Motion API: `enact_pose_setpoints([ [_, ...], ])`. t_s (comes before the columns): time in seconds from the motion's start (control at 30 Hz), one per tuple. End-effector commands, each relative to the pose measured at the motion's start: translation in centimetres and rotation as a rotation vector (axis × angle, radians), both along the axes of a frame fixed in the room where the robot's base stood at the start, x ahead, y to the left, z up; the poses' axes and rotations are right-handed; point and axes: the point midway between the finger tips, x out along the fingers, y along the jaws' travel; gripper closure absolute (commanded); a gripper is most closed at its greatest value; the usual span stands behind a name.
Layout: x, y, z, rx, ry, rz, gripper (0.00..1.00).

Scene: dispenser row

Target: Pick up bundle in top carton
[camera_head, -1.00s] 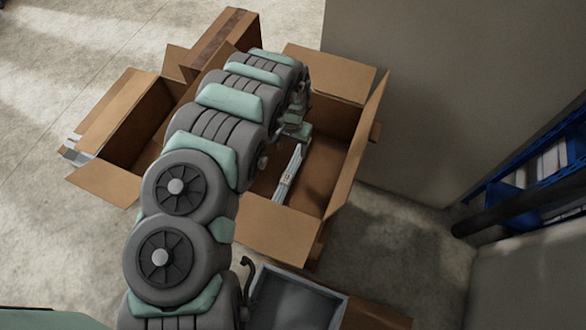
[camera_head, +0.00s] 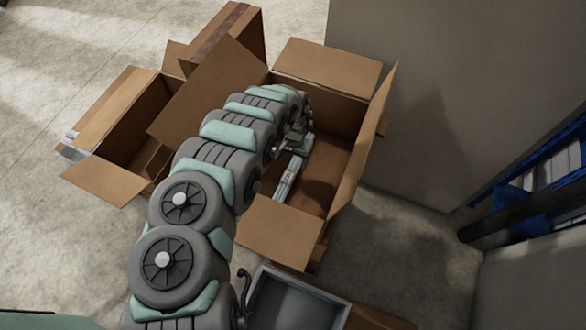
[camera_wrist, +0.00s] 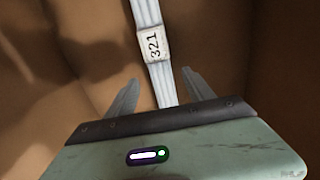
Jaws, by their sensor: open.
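The bundle (camera_head: 288,179) is a long, thin, pale strip lying inside the open brown carton (camera_head: 338,160). In the wrist view the bundle (camera_wrist: 147,15) has a band marked 321 (camera_wrist: 153,44) around it and runs down between my fingers. My gripper (camera_wrist: 157,90) is open, with one finger on each side of the bundle. In the head view my gripper (camera_head: 296,143) is inside the carton, over the bundle's far end. I cannot tell whether the fingers touch the bundle. My arm hides part of the carton's left side.
Another open carton (camera_head: 120,110) stands to the left, and a further carton (camera_head: 228,35) is behind. Raised flaps (camera_head: 370,135) surround the work area. A grey tray (camera_head: 298,300) is at the front. A wall (camera_head: 430,100) and blue rack (camera_head: 530,170) are on the right.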

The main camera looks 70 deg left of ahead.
Motion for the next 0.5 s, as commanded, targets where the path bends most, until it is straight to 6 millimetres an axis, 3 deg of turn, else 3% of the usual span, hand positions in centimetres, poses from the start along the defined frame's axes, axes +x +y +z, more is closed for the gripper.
enact_pose_setpoints([
  [0.2, -0.2, -0.2, -3.0, -0.004, -0.001, 0.001, 0.39],
  [0.5, -0.3, 0.0, -4.0, 0.0, 0.0, 0.001, 0.39],
])
